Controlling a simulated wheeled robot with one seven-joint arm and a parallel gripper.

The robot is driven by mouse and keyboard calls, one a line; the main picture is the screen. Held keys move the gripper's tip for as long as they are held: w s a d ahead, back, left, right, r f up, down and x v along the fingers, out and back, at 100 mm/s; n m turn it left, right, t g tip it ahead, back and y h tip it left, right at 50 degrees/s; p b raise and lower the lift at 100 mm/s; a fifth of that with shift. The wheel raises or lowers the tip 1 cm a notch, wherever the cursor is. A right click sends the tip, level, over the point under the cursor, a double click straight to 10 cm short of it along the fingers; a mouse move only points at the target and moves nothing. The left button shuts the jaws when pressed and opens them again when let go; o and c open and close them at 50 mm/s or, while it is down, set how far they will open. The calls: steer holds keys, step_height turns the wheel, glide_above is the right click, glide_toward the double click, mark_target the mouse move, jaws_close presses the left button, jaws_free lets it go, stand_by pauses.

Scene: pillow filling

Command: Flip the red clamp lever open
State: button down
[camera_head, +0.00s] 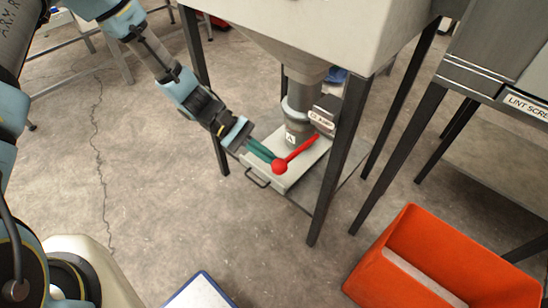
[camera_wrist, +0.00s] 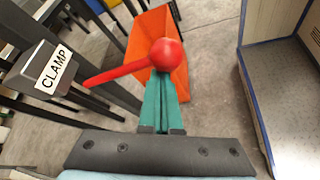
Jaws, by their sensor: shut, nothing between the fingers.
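The red clamp lever (camera_head: 298,154) ends in a round red ball knob (camera_head: 279,166) and sticks out from the clamp block on the hopper's outlet pipe. In the head view it slants down and left toward my gripper (camera_head: 268,157). My gripper's green fingers are shut, with their tips right beside the ball; I cannot tell whether they touch it. In the wrist view the ball (camera_wrist: 167,55) stands just beyond the tips of my gripper (camera_wrist: 163,78), and the lever's rod (camera_wrist: 115,72) runs left to the block labelled CLAMP (camera_wrist: 55,68).
The hopper (camera_head: 310,30) stands on dark legs (camera_head: 340,160) around the clamp. A pale tray with a handle (camera_head: 285,178) sits below the pipe. An orange bin (camera_head: 400,280) stands at lower right, a machine (camera_head: 500,60) at right.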

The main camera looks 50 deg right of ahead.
step_height(320, 180, up, 7)
steer(key=d+n+y+p, duration=0.2)
steer(key=p, duration=0.2)
steer(key=shift+n+y, duration=0.3)
steer(key=shift+y, duration=0.1)
steer(key=shift+f, duration=0.15)
steer(key=f+b, duration=0.1)
steer(key=w+f+b, duration=0.1)
steer(key=f+b, duration=0.1)
steer(key=f, duration=0.1)
steer(key=shift+w+d, duration=0.1)
steer(key=shift+w, duration=0.2)
steer(key=b+v, duration=0.2)
steer(key=v, duration=0.7)
steer(key=shift+r, duration=0.45)
